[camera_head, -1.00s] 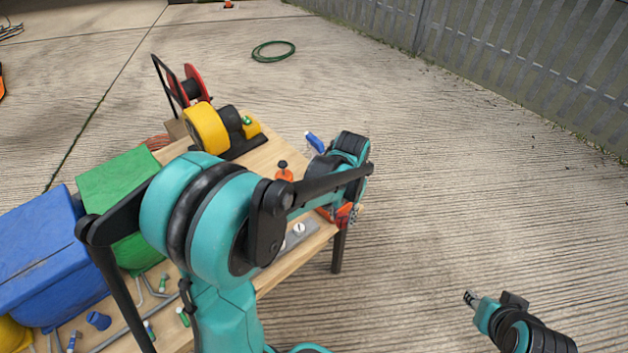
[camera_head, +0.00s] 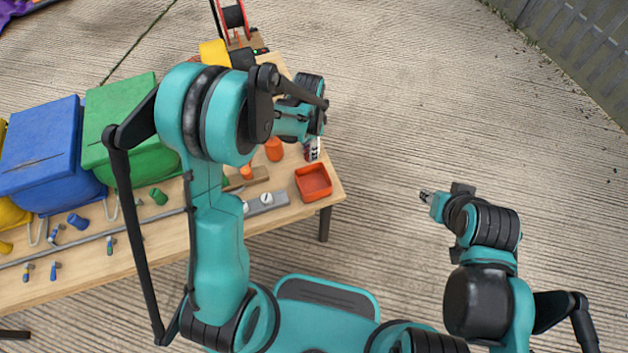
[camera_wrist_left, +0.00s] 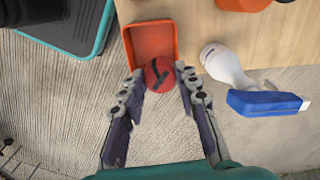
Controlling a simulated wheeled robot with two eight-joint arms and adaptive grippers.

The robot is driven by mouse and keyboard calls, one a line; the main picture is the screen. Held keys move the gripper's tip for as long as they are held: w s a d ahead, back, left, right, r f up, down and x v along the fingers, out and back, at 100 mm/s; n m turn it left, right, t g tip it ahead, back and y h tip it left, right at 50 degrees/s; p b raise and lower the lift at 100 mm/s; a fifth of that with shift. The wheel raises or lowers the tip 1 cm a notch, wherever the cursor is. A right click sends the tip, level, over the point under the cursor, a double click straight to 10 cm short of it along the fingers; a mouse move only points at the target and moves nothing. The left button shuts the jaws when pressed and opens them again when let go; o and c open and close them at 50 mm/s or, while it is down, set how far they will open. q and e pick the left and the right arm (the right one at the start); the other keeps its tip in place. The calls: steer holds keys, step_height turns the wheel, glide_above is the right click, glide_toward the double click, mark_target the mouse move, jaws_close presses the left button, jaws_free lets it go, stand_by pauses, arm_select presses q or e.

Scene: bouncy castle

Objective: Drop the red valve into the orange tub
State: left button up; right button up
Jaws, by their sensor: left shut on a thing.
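The red valve (camera_wrist_left: 160,74), round with a dark handle, sits between the fingertips of my left gripper (camera_wrist_left: 160,80), which is shut on it. In the left wrist view it overlaps the near end of the orange tub (camera_wrist_left: 150,38), an open square tray. In the head view the tub (camera_head: 313,182) sits at the table's right corner, and my left gripper (camera_head: 312,150) is just beyond it; the valve is hard to make out there. My right gripper (camera_head: 426,196) hangs over the floor to the right, too small to judge its jaws.
A white bottle (camera_wrist_left: 226,62) with a blue trigger lies beside the tub in the wrist view. Orange items (camera_head: 273,149), a grey fitting (camera_head: 266,200), and green (camera_head: 140,150) and blue (camera_head: 40,160) bins share the wooden table (camera_head: 100,262). The concrete floor on the right is clear.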

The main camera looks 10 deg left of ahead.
arm_select(q)
steer(key=shift+s+a+f+b, duration=0.1)
steer(key=shift+f+b, duration=0.3)
steer(key=shift+f, duration=0.25)
step_height(320, 180, down, 5)
steer(key=b, duration=0.3)
steer(key=shift+r, duration=0.1)
steer(key=o, duration=1.1)
steer(key=shift+r, duration=0.15)
step_height(320, 180, up, 12)
steer(key=shift+f, duration=0.1)
